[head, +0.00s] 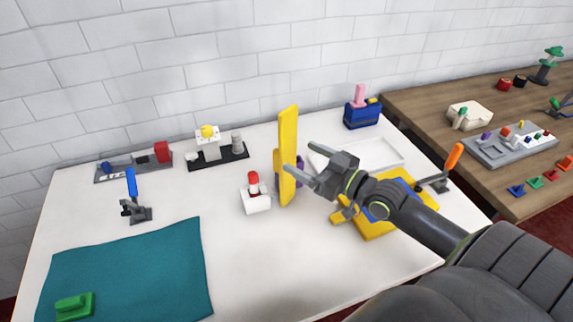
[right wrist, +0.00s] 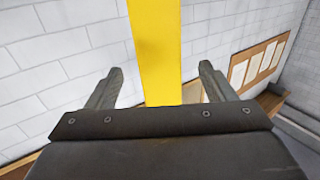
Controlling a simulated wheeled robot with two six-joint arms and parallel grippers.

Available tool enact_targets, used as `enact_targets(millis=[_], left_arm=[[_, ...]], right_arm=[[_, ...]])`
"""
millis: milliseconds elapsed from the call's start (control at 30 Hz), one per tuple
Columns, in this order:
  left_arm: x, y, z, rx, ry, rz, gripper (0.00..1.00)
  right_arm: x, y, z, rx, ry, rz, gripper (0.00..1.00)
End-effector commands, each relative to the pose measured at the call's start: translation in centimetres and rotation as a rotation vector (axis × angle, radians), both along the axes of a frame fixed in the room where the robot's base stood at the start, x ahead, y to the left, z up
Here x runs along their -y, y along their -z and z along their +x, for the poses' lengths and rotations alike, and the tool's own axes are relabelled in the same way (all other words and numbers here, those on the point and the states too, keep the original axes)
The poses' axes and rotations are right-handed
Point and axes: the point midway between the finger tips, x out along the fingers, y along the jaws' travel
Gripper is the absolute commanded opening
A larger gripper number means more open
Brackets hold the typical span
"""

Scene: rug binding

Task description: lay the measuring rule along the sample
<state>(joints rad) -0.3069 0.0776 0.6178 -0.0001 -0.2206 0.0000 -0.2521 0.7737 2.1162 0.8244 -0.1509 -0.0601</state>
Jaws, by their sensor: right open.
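The tall yellow bar, which looks like the measuring rule (head: 288,128), stands upright on the white table right of its middle. My right gripper (head: 299,157) is open at the rule, its fingers pointing left. In the right wrist view the yellow rule (right wrist: 155,45) rises between the two spread fingers (right wrist: 158,85), with a gap on each side. A flat teal cloth (head: 140,265), apparently the sample, lies at the front left of the table. A green block (head: 74,306) sits on its near left corner. My left gripper is not in view.
A white block with a red top (head: 255,195) stands just left of the rule. A blue-handled tool (head: 132,187) stands behind the cloth. The table's front middle is clear.

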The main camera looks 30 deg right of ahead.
Motion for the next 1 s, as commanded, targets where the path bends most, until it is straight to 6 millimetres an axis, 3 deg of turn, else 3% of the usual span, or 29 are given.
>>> enact_targets(millis=[100, 367, 700, 1000], left_arm=[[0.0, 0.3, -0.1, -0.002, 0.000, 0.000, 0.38], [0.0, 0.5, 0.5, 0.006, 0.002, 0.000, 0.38], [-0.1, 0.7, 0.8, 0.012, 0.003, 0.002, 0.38], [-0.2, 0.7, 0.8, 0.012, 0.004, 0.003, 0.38]], right_arm=[[-0.4, 0.0, 1.4, 0.002, 0.002, 0.003, 0.76], [-0.9, 0.2, 2.8, 0.000, 0.001, 0.002, 0.76], [-2.1, 0.9, 6.8, 0.000, 0.001, 0.002, 0.76], [-2.3, 1.0, 7.3, -0.001, 0.000, 0.000, 0.76]])
